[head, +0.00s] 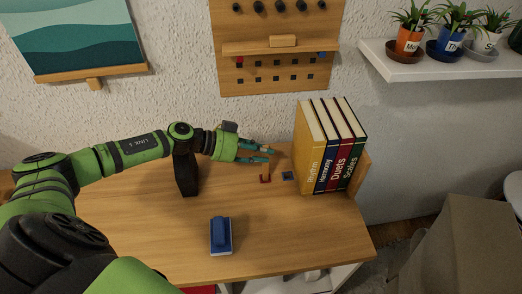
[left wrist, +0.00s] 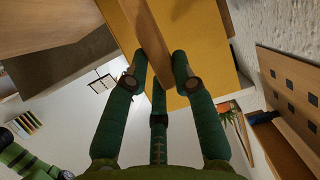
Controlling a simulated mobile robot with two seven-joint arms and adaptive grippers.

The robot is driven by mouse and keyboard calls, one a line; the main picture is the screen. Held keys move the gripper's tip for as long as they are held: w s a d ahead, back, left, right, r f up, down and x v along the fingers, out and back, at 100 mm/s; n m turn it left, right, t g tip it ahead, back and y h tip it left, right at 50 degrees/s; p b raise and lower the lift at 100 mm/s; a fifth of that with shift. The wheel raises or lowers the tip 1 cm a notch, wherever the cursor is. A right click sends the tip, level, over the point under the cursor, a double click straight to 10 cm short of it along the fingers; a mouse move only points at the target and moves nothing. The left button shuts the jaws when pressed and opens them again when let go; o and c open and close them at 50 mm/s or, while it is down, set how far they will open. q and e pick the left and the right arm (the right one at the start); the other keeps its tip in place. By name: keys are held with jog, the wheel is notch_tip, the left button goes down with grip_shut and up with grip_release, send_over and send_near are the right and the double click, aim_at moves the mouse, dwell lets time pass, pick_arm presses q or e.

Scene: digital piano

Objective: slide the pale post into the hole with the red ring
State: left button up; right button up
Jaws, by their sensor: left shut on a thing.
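My left gripper (head: 268,154) is over the back of the table, left of the books. In the left wrist view its fingers (left wrist: 160,75) are closed around a pale wooden bar, which looks like the pale post (left wrist: 148,32). In the head view the post is too small to make out clearly. A small reddish spot (head: 239,62) shows on the wall pegboard (head: 232,85), among dark square holes. A small red piece (head: 265,179) also lies on the table below the gripper. I cannot tell clearly which is the red ring. My right gripper is not in view.
Upright books (head: 311,160) stand close right of the gripper against a wooden end (head: 360,172). A blue piece (head: 287,176) and a blue block (head: 221,236) are on the table (head: 285,235). A pale block (head: 283,41) sits on the pegboard ledge. The front right tabletop is clear.

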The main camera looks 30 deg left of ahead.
pick_arm(q)
jog(key=shift+f, duration=0.55)
dwell(0.4)
jog(key=o, duration=1)
jog(key=shift+r, duration=0.1)
jog(key=shift+r+p, duration=2.95)
jog(key=shift+p, duration=0.2)
